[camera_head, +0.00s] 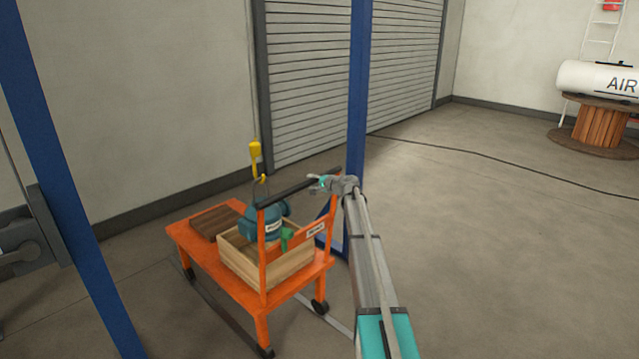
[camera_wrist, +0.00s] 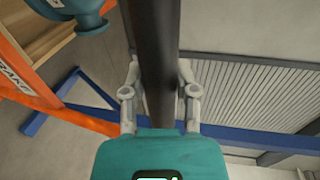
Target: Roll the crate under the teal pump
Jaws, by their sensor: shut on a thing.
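The teal pump (camera_head: 262,226) hangs from a yellow hook (camera_head: 255,152) over the open wooden crate (camera_head: 289,264). The crate sits on an orange wheeled cart (camera_head: 230,283). My gripper (camera_head: 322,183) is shut on the cart's dark handle bar (camera_head: 285,193), near its right end. In the wrist view the bar (camera_wrist: 155,45) runs between the fingers of my gripper (camera_wrist: 160,95); part of the pump (camera_wrist: 72,8) shows at the upper left.
A brown wooden block (camera_head: 215,222) lies on the cart beyond the crate. Blue posts stand left (camera_head: 75,210) and right (camera_head: 358,90) of the cart. A cable (camera_head: 490,172) crosses the floor. The floor at right is mostly clear, with an air tank (camera_head: 595,78) at the back.

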